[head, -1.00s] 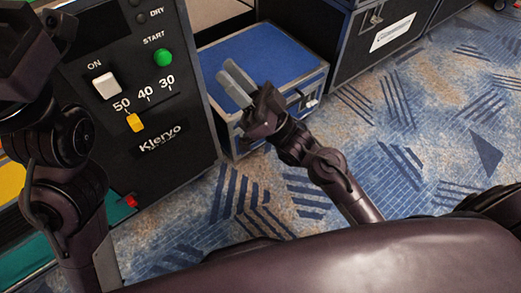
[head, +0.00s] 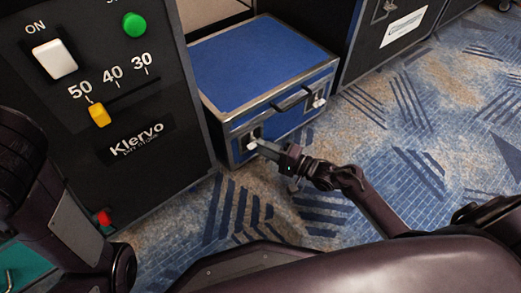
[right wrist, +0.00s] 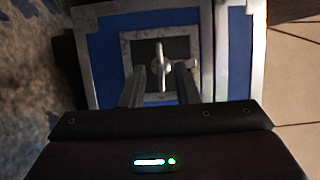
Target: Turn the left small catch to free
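The blue case (head: 262,65) with metal edges stands on the carpet. The left small catch (head: 252,144) is a pale knob on a dark plate on its front, and a second small catch (head: 319,102) is farther right. My right gripper (head: 262,147) is just in front of the left catch. In the right wrist view its two fingers (right wrist: 161,80) are apart, with the silver left catch (right wrist: 161,58) showing in the gap just beyond the tips. I cannot tell whether they touch it. My left arm shows at the left edge, its gripper out of view.
A black Klervo panel (head: 140,134) with a white switch (head: 54,60), green button (head: 134,24) and yellow slider (head: 99,115) stands left of the case. A dark handle (head: 292,100) sits between the catches. Another black case (head: 385,60) stands behind. Carpet to the right is clear.

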